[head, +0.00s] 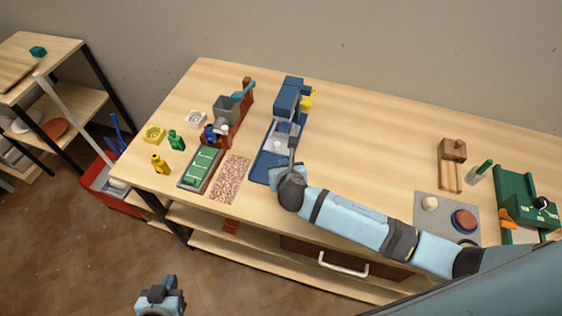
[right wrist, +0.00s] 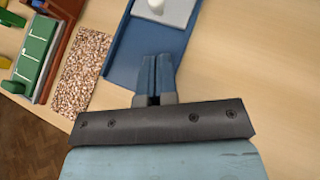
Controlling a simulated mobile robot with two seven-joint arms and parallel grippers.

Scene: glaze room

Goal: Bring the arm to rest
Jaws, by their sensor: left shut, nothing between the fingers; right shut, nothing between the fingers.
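My right arm reaches in from the right across the workbench (head: 370,130). Its gripper (head: 292,150) is over the front end of a blue stand or press base (head: 263,165). In the right wrist view the right gripper (right wrist: 157,72) shows its two fingers together over the blue base (right wrist: 125,55), with nothing between them; contact cannot be told. My left gripper (head: 165,287) is low at the bottom of the head view, in front of the bench and clear of it, shut and empty.
Left of the right gripper are a speckled mat (head: 231,178), a green tray (head: 201,168) and several small bottles. A wooden block (head: 452,150), a grey mat (head: 440,208) and a green stand (head: 514,190) are at right. A drawer handle (head: 343,267) juts from the bench front.

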